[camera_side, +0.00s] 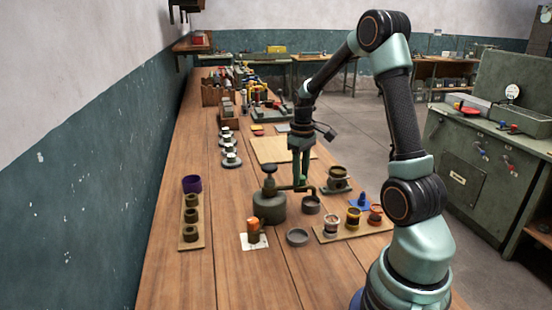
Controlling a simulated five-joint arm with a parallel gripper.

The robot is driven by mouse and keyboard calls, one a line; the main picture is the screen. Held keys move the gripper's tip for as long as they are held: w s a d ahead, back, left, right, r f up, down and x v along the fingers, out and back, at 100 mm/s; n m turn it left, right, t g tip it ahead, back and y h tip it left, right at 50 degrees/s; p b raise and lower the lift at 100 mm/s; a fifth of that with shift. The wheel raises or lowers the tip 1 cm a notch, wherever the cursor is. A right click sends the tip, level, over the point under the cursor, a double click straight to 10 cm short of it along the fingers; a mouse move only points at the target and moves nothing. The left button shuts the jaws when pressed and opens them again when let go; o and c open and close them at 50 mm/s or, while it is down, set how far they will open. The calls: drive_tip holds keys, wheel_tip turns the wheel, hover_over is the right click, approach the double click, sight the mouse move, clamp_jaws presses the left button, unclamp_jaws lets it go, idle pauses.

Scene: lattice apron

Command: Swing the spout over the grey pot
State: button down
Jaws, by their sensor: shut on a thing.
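A dark green dispenser (269,205) with a black knob on top stands in the middle of the bench. Its thin spout (286,187) reaches out to the right from the body. My gripper (301,184) points straight down and is shut on the spout near its outer end. The spout's tip is small and partly hidden by the fingers; it appears close to a dark pot (311,205) just right of the dispenser.
A board with several small jars (353,219) lies to the right. A pot on a stand (338,182) is behind it. An orange-topped jar (253,228) stands on a white card in front. A strip of brown cups (191,215) is at left.

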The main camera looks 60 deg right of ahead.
drive_tip(key=shift+w+d+r+n, duration=0.1)
drive_tip(key=shift+w+d+n, duration=0.45)
drive_tip(key=shift+n, duration=0.35)
drive_tip(key=shift+d, duration=0.1)
drive_tip(key=c, duration=0.5)
unclamp_jaws()
wheel_tip(320, 180, up, 12)
